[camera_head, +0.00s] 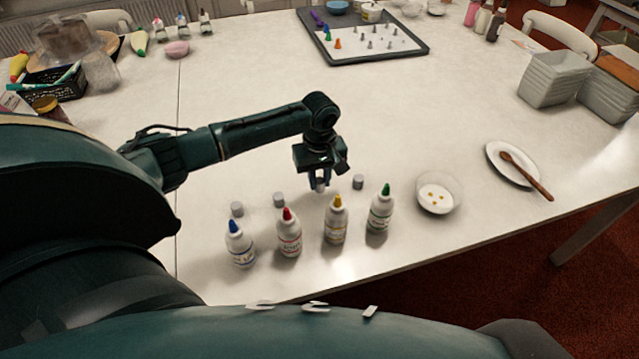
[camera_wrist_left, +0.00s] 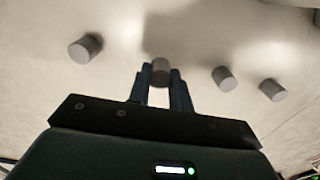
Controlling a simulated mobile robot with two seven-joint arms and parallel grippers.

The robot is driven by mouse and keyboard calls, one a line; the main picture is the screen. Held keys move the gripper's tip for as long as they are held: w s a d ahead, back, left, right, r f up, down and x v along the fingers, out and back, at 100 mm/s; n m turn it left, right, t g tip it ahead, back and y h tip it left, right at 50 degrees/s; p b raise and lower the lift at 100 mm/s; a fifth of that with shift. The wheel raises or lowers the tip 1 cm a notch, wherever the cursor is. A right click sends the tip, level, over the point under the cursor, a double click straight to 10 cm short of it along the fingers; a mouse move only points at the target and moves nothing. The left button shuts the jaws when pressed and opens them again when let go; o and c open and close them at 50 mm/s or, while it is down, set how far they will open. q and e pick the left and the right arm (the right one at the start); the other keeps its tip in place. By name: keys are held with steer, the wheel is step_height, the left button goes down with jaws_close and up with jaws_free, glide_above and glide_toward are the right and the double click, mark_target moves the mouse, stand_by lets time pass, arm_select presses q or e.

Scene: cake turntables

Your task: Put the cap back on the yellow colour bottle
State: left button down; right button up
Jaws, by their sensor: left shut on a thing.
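The yellow colour bottle (camera_head: 336,220) stands upright near the table's front edge, its yellow nozzle bare. My left gripper (camera_head: 320,184) is just behind it, pointing down and shut on a grey cap (camera_wrist_left: 160,68). In the left wrist view the gripper (camera_wrist_left: 160,82) has one finger on each side of that cap. Whether the cap touches the table I cannot tell. Three other grey caps stand on the table: one to the right (camera_head: 358,182), and two to the left (camera_head: 279,199) and (camera_head: 237,209). My right gripper is not in view.
Blue (camera_head: 239,244), red (camera_head: 289,233) and green (camera_head: 380,208) colour bottles stand in a row with the yellow one. A dark tray (camera_head: 420,48) lies at the back. The table's middle is clear.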

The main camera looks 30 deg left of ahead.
mark_target(320, 181)
arm_select(q)
step_height(320, 181, up, 7)
steer(key=shift+f, duration=0.15)
steer(key=shift+r, duration=0.65)
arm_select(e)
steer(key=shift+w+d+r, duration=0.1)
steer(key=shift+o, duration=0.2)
